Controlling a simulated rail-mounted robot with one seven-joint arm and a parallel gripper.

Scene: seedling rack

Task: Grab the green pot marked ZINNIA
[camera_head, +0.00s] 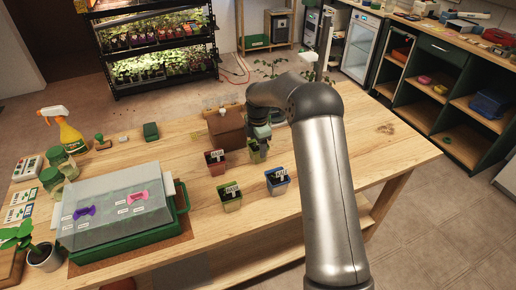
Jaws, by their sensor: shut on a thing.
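My gripper (257,143) is over the wooden table, at the end of my grey arm. It is shut on a small greenish pot (258,155), which is partly hidden by the fingers. I cannot read a label on this pot. Another green pot (232,205) with a white tag stands on the table in front and to the left of my gripper. Its tag is too small to read surely. I cannot tell whether the held pot touches the table.
A red pot (216,168) stands left of my gripper and a blue pot (279,188) stands in front of it. A brown box (226,131) is just behind. A clear-lidded green tray (182,200) and spray bottle (70,137) are at left. The table's right side is clear.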

